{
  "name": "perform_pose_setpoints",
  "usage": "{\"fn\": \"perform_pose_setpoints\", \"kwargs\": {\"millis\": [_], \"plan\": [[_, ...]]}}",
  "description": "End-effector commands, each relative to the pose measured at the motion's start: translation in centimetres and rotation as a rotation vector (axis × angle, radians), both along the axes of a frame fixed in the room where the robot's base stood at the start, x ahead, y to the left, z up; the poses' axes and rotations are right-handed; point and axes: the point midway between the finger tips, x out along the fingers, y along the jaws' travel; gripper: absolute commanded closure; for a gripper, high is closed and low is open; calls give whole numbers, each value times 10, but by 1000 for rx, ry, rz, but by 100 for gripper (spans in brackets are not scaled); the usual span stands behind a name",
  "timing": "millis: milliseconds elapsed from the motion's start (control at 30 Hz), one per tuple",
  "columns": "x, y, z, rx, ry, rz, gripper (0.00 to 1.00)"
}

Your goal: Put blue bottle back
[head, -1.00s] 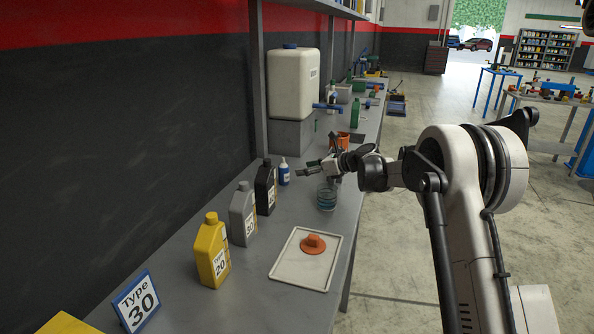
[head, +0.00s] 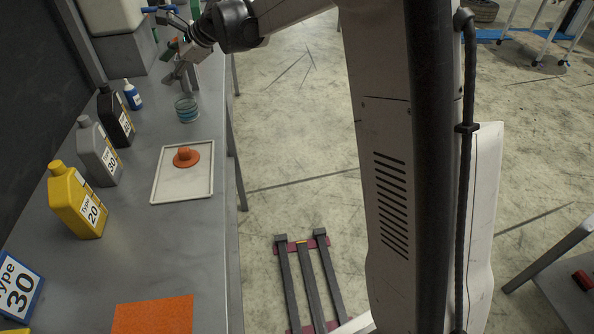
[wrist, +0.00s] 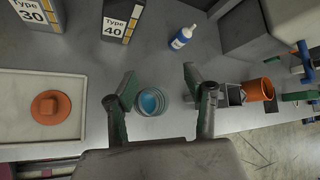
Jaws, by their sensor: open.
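The small blue bottle (head: 133,97) with a white cap and white label stands upright on the grey bench, beside the black bottle. It also shows in the wrist view (wrist: 182,38), beyond my fingertips and to the upper right. My gripper (wrist: 160,78) is open and empty, with its fingers spread on either side of the view. In the head view my gripper (head: 178,60) is over the bench, to the right of the blue bottle and apart from it. A glass jar (wrist: 152,100) with blue liquid shows below, between the fingers.
Black (head: 115,118), grey (head: 98,150) and yellow (head: 77,203) bottles line the wall side. A pale tray (head: 196,188) holds an orange lidlike piece (head: 186,156). A "Type 30" sign (head: 18,284) and orange sheet (head: 152,315) are nearer. An orange cup (wrist: 261,90) sits right of my gripper.

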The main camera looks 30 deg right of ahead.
Motion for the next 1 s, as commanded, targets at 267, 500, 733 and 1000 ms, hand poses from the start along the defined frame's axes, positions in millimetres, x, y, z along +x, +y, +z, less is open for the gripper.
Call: {"fn": "perform_pose_setpoints", "kwargs": {"millis": [267, 500, 733, 1000], "plan": [[-97, -28, 26, -308, -166, 162, 52], [-182, -55, 31, -576, -289, 326, 52], [-264, -81, 21, -827, -385, 504, 52], [-355, -113, -7, -1116, -471, 737, 52]]}}
